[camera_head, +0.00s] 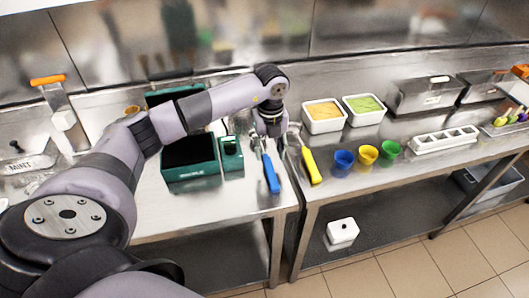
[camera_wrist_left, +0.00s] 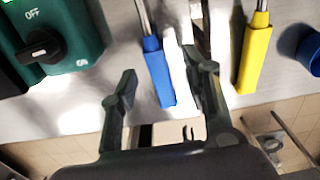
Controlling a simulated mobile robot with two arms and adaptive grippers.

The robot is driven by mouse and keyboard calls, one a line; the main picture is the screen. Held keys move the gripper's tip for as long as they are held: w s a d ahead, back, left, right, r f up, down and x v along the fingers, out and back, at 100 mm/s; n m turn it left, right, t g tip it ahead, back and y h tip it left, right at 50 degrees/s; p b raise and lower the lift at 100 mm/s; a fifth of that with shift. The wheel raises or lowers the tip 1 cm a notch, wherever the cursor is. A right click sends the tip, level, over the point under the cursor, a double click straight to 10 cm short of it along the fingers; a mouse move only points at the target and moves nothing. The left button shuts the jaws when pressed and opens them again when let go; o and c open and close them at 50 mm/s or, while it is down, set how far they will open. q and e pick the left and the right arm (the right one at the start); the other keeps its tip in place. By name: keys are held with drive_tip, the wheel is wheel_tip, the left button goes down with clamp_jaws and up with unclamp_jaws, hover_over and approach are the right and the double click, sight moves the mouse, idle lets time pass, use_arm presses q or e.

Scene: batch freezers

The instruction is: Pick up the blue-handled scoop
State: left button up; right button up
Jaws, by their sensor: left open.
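The blue-handled scoop (camera_head: 271,174) lies on the steel counter with its blue handle toward the front edge. In the left wrist view its blue handle (camera_wrist_left: 159,78) shows between my open fingers, closer to the right finger. My left gripper (camera_head: 268,135) is open and comes down over the metal end of the scoop, which it partly hides in the head view. In the left wrist view the gripper (camera_wrist_left: 162,78) holds nothing, and I cannot tell its height above the handle. My right gripper is not in view.
A yellow-handled scoop (camera_head: 312,166) lies just right of the blue one. A green machine (camera_head: 190,172) with a knob (camera_wrist_left: 40,48) stands to the left. Blue (camera_head: 343,161), yellow (camera_head: 367,154) and green (camera_head: 390,148) cups and two white tubs (camera_head: 323,126) stand farther right.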

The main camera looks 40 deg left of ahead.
sight(268, 161)
use_arm(q)
drive_tip(key=f, duration=0.2)
drive_tip(key=f+p, duration=0.1)
drive_tip(key=f, duration=0.1)
drive_tip(key=shift+s+a, duration=0.2)
drive_tip(key=shift+c, duration=0.4)
clamp_jaws()
